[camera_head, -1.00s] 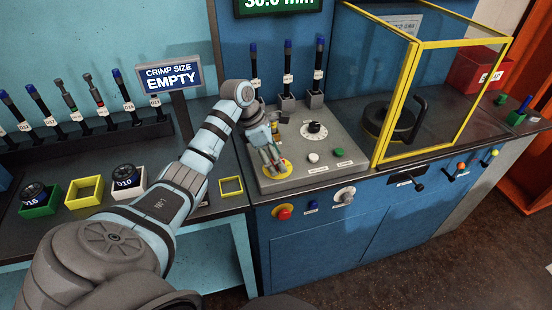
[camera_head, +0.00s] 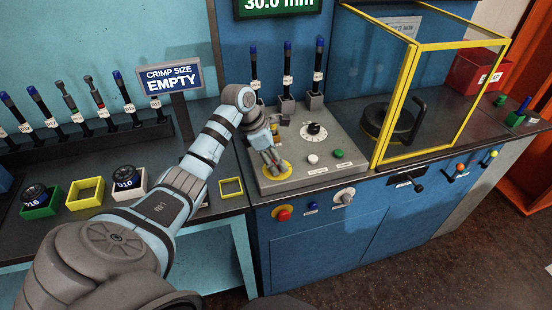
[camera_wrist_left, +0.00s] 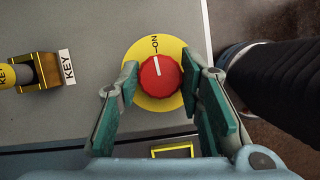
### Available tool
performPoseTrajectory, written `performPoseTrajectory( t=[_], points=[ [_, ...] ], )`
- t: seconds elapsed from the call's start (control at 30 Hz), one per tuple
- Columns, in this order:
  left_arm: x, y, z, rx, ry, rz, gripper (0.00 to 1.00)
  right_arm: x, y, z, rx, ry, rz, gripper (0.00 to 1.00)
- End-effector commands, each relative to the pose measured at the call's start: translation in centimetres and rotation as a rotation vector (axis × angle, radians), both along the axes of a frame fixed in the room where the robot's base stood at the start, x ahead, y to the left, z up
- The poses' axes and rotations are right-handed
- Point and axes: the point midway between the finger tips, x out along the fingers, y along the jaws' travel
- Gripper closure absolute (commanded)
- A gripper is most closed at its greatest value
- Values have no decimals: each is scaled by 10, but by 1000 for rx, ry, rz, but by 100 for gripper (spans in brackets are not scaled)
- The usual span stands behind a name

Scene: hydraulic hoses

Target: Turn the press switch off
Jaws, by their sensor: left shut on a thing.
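The press switch is a red knob (camera_wrist_left: 160,77) with a white line, on a yellow disc (camera_wrist_left: 143,92) in the left wrist view. The white line points up at the mark ON. The yellow disc also shows in the head view (camera_head: 287,172), at the front left of the grey panel, where the knob is hidden by the fingers. My left gripper (camera_wrist_left: 161,74) has one finger on each side of the knob and is shut on it. The same gripper (camera_head: 278,170) points down onto the disc in the head view. My right gripper is in neither view.
The grey panel (camera_head: 330,160) also carries a black dial (camera_head: 314,131), a white button (camera_head: 313,159) and a green button (camera_head: 338,153). In the left wrist view a brass key holder (camera_wrist_left: 38,72) is left of the knob. A yellow-framed guard (camera_head: 408,90) stands to the right.

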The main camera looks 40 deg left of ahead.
Motion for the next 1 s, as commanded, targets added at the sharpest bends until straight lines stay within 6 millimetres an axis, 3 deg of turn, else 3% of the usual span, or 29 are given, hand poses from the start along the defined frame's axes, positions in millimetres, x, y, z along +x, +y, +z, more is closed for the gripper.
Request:
performPoseTrajectory(
  t=[1.0],
  points=[
    [0, -3, 4, -1, -6, 870, 94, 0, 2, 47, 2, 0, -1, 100]
  ],
)
